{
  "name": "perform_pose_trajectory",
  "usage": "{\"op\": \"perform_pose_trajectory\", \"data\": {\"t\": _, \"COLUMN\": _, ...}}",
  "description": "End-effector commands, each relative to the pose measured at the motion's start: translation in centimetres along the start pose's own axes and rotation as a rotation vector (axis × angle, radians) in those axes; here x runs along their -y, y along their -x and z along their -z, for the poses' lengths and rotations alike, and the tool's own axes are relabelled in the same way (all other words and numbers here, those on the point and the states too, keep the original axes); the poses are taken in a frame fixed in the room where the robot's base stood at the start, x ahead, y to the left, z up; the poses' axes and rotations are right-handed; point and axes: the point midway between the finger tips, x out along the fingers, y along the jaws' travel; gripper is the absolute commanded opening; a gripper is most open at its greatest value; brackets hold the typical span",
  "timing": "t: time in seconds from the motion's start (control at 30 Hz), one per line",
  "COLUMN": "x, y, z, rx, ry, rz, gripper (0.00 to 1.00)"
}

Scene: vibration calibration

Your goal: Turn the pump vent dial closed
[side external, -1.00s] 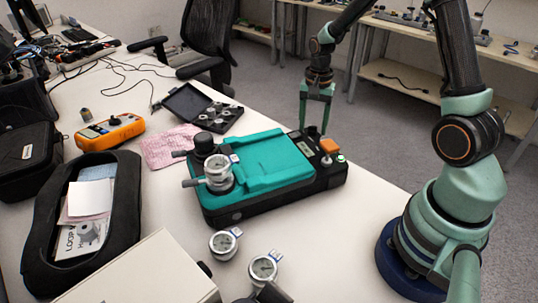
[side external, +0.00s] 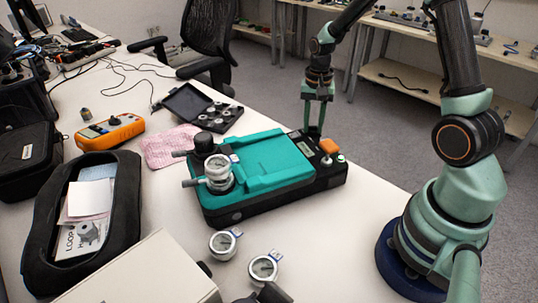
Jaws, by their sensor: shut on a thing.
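The pump is a teal and black unit (side external: 262,165) lying on the white table. Its black control panel at the right end carries an orange button (side external: 329,146) and a small green-white button (side external: 341,158). The vent dial, a small dark knob (side external: 313,136), is at the panel's back edge, left of the orange button. My gripper (side external: 314,127) points straight down there, with its green fingers close together, shut on the dial. The fingers mostly hide the dial, so its angle cannot be read.
A clear round gauge (side external: 218,170) and a black cap (side external: 204,144) stand on the pump's left end. Two loose gauges (side external: 224,244) (side external: 264,268) lie in front. An orange meter (side external: 112,132), pink cloth (side external: 168,147) and black case (side external: 82,205) lie to the left.

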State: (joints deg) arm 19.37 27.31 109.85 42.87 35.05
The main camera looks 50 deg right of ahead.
Motion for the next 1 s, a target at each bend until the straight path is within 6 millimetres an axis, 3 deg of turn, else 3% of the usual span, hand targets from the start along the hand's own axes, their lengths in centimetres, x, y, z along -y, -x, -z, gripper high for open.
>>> {"op": "perform_pose_trajectory", "data": {"t": 1.0, "x": 0.04, "y": 0.19, "z": 0.12, "rx": -0.004, "ry": 0.959, "rz": 0.000, "gripper": 0.00}}
